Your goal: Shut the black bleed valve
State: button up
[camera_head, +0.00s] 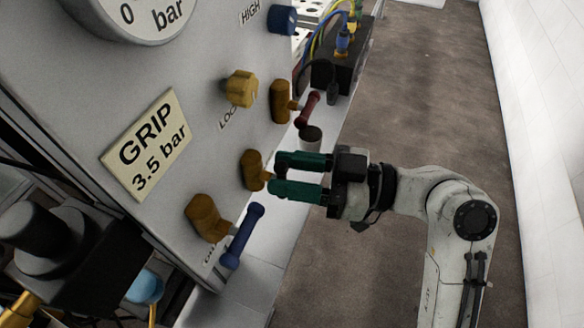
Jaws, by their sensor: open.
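A grey panel (190,75) carries several brass valve bodies. The middle brass valve (253,170) is right in front of my gripper (279,174), whose two green fingers are open and point left at it. The fingertips are close to the brass; I cannot tell whether they touch. No black lever shows clearly on this valve; its handle may be hidden by the fingers. A dark round end (311,134) on a pale cylinder shows just above the fingers, and I cannot tell whether it belongs to the valve.
A blue lever (243,236) on the lower brass valve (207,217) is below my gripper. A red lever (308,108) is above it, by the upper brass valve (282,102). A yellow knob (241,89) sits on the panel. Open floor (425,100) lies to the right.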

grip_shut()
dwell(0.5)
jog(key=shift+w+d+f+m+t+y+p, duration=0.2)
jog(key=shift+m+t+p, duration=0.8)
jog(key=shift+m, duration=2.35)
jog(key=shift+w+d+f+m+t+y+p, duration=0.15)
jog(key=shift+w+f+m+t+p, duration=0.35)
jog(key=shift+m+p, duration=2)
jog(key=shift+w+f+m+t+y+p, duration=0.2)
jog(key=shift+f+m+t+p, duration=0.3)
jog(key=shift+m, duration=3.75)
jog(key=shift+f, duration=0.1)
